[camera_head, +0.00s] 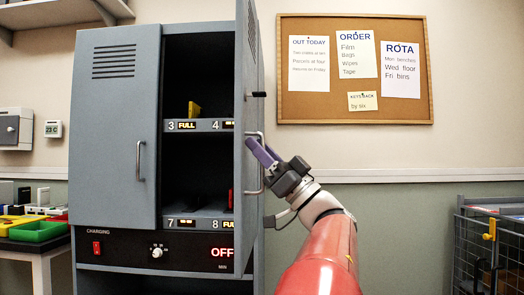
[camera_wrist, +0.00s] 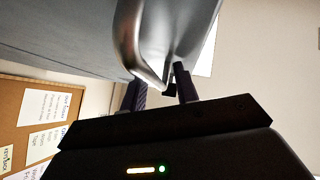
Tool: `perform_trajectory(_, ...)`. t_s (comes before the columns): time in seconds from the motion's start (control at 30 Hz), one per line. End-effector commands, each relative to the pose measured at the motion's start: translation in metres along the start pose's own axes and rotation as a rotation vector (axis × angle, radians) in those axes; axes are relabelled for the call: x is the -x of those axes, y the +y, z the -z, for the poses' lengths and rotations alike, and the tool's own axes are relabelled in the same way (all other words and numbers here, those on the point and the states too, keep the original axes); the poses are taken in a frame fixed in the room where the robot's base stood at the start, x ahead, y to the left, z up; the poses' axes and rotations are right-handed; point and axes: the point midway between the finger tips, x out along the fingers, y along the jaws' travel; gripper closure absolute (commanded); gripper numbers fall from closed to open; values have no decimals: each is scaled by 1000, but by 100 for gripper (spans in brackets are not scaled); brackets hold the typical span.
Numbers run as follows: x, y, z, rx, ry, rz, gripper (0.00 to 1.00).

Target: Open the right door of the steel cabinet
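The steel cabinet (camera_head: 117,150) is grey-blue. Its right door (camera_head: 246,60) stands swung well out and shows nearly edge-on in the head view. The right door's silver bar handle (camera_head: 262,185) is on the side facing my arm, and it shows large in the wrist view (camera_wrist: 128,40). The left door (camera_head: 117,110) is shut.
Inside, shelves with numbered bays show, one holding a yellow item (camera_head: 194,109). A charging panel (camera_head: 130,250) runs below. A corkboard (camera_head: 300,100) hangs on the wall to the right. A wire crate (camera_head: 462,240) stands at far right, and a table with a green tray (camera_head: 38,232) at left.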

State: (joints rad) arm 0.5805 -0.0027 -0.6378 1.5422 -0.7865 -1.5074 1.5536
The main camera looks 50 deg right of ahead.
Motion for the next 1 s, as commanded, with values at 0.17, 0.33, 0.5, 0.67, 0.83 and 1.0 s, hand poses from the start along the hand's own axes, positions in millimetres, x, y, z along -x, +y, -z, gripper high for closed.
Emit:
perform_trajectory(0.17,15,1,-1,0,0,-4,70)
perform_trajectory(0.33,45,1,-1,1,0,-4,70)
perform_trajectory(0.5,69,1,-1,1,0,-3,70)
perform_trajectory(0.67,78,0,0,1,0,-1,70)
perform_trajectory(0.83,78,0,0,0,0,0,70)
perform_trajectory(1.0,78,0,0,0,0,0,70)
